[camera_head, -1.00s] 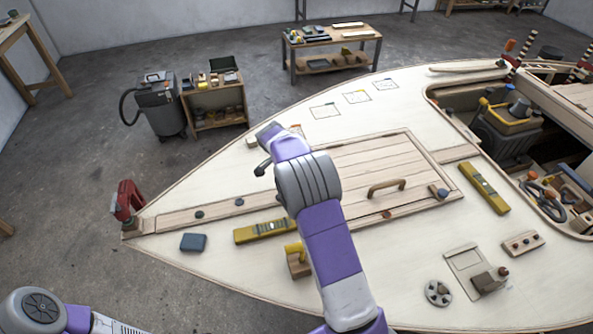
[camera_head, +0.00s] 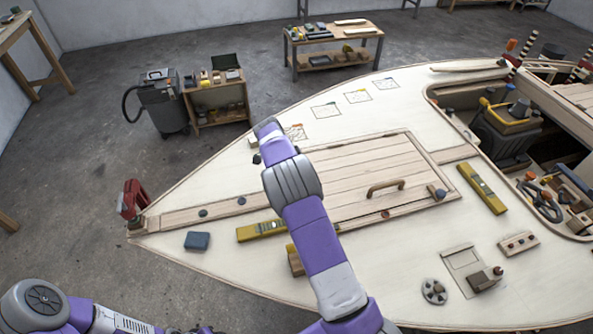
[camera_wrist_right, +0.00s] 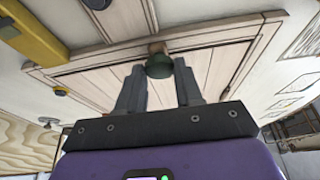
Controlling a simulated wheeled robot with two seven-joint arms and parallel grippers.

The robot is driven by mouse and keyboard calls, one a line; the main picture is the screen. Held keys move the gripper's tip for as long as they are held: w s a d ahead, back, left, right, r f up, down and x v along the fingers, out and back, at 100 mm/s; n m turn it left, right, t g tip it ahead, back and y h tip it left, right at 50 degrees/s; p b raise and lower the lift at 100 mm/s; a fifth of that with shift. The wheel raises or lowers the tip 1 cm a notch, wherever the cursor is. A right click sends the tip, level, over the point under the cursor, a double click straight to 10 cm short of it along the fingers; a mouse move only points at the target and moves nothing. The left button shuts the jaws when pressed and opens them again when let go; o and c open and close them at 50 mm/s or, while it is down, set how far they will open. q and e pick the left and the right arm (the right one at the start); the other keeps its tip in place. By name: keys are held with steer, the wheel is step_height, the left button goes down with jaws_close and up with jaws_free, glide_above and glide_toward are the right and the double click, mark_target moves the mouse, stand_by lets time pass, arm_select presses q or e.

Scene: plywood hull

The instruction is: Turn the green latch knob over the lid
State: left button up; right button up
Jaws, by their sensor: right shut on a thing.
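The green latch knob (camera_wrist_right: 158,67) shows in the right wrist view at the framed edge of the planked lid, with a small wooden piece (camera_wrist_right: 157,47) just beyond it. My right gripper (camera_wrist_right: 158,75) is shut on the knob, one finger on each side. In the head view the lid (camera_head: 350,165) has a curved wooden handle (camera_head: 386,187). My right arm hides the knob there. The left arm shows only at the bottom left, and its gripper is not in view.
A yellow level (camera_head: 262,231) and a blue block (camera_head: 197,241) lie left of my right arm. A second yellow level (camera_head: 482,187) lies right of the lid. A red clamp (camera_head: 132,199) grips the bow tip. The hull's upper deck is mostly clear.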

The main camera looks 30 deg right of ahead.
steer(key=o, duration=1)
steer(key=shift+o, duration=0.2)
steer(key=shift+r, duration=0.1)
steer(key=p+v, duration=0.1)
steer(key=v, duration=0.6)
steer(key=shift+a+r, duration=0.15)
